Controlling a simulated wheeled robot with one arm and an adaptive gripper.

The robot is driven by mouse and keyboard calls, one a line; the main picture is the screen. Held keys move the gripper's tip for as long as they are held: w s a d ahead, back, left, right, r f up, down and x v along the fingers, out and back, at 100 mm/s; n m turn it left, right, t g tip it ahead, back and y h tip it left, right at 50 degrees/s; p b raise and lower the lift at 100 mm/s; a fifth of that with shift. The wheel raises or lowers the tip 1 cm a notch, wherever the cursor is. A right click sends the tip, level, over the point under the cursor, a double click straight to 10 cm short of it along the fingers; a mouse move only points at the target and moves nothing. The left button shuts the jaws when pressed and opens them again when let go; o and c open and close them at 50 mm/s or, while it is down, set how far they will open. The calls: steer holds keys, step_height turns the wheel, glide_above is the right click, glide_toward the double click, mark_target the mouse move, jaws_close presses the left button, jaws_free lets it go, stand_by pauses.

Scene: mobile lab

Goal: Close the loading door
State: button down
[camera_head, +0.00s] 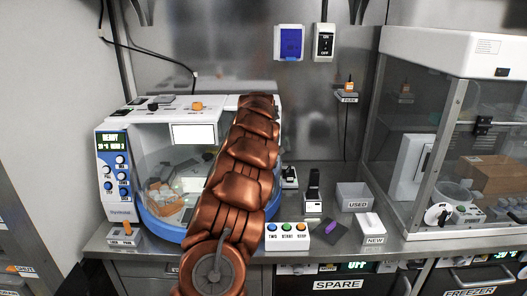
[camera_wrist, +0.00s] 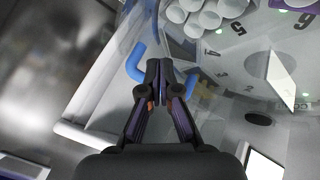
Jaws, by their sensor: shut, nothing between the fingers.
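The machine (camera_head: 110,170) at the left of the bench has a white top, a blue front panel reading READY and a clear curved front with a blue lower rim. My copper-coloured arm crosses its right part and hides much of it; my gripper is not visible in the head view. In the wrist view my gripper (camera_wrist: 160,70) is shut and empty. A blue bar-like handle (camera_wrist: 136,62) shows on both sides of the fingertips, on what looks like the clear loading door. I cannot tell whether the fingers touch it, or how far open the door stands.
White tubes (camera_wrist: 205,15) and numbered positions show through the clear material. On the bench right of my arm are a button box (camera_head: 287,236), a USED bin (camera_head: 353,196) and a NEW bin (camera_head: 369,229). A glass-sided cabinet (camera_head: 450,50) stands at the right.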

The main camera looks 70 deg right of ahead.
steer(key=shift+s+a+f+b, duration=0.15)
steer(key=shift+s+a+b, duration=0.1)
steer(key=shift+a+b, duration=0.15)
steer(key=s+a+r+b, duration=0.1)
steer(key=s+a+r, duration=0.1)
steer(key=s+r, duration=0.3)
step_height(320, 180, up, 3)
steer(key=shift+s+a+r+b, duration=0.2)
steer(key=shift+s+b, duration=0.05)
steer(key=shift+b, duration=0.05)
